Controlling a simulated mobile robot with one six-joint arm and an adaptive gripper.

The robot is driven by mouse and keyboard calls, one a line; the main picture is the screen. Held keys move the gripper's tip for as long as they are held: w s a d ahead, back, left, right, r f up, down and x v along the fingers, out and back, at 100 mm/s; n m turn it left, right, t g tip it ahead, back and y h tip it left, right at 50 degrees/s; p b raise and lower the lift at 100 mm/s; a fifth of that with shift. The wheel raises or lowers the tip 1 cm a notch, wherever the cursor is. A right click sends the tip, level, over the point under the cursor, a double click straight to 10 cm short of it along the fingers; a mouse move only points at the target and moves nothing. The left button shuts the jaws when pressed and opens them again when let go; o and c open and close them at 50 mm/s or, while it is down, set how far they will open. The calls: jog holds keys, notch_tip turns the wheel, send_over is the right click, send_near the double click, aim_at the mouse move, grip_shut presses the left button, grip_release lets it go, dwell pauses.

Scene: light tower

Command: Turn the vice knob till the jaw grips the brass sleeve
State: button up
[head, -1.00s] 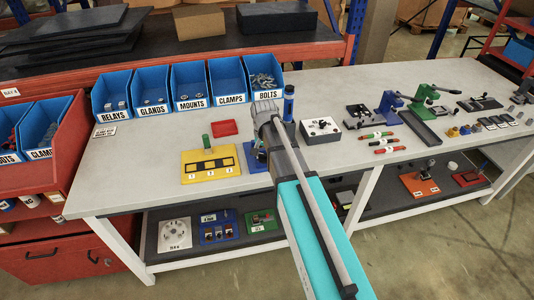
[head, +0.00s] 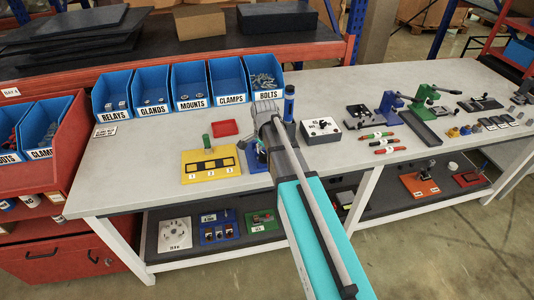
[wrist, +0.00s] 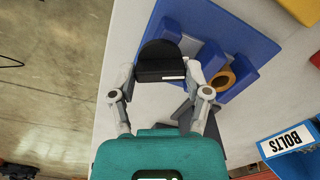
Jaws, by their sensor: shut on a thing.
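The blue vice (wrist: 176,32) fills the upper middle of the wrist view. Its black knob (wrist: 160,52) sits between the fingers of my gripper (wrist: 161,74), which is shut on it. The brass sleeve (wrist: 226,74) is a ring to the right of the knob, beside a blue block of the vice. I cannot tell whether the jaw touches the sleeve. In the head view my arm covers most of the vice, and only part of its blue base (head: 256,160) shows at the arm's left.
A yellow plate with a green peg (head: 209,165) lies just left of the vice, and a red tray (head: 225,127) lies behind it. A grey box with a black dial (head: 321,129) and a blue bottle (head: 289,103) stand close by. Blue bins (head: 190,85) line the back.

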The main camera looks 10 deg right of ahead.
jog(key=shift+w, duration=0.2)
jog(key=o, duration=1.2)
jog(key=shift+c, duration=0.2)
jog(key=shift+s, duration=0.1)
jog(key=shift+r, duration=0.15)
